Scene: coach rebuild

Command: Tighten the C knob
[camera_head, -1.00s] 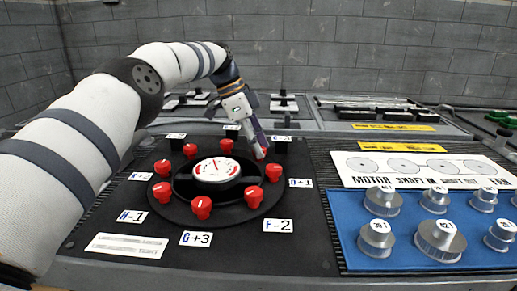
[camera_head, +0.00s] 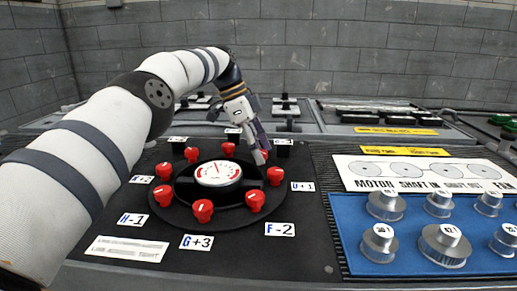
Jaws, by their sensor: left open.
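Red knobs stand in a ring on a round black plate (camera_head: 225,216) around a white gauge (camera_head: 218,173). A small label, which seems to read C-2 (camera_head: 284,142), lies at the back right of the ring. The red knob nearest it (camera_head: 266,154) is mostly hidden behind my left gripper. My left gripper (camera_head: 259,157) is open and points down at this knob. I cannot tell whether its fingers touch the knob. My right gripper is not in view.
Neighbouring red knobs stand close by, one to the front right (camera_head: 274,175) and one to the back left (camera_head: 228,149). A blue panel (camera_head: 350,235) with several metal pulleys lies at the right. The black panel's front right is clear.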

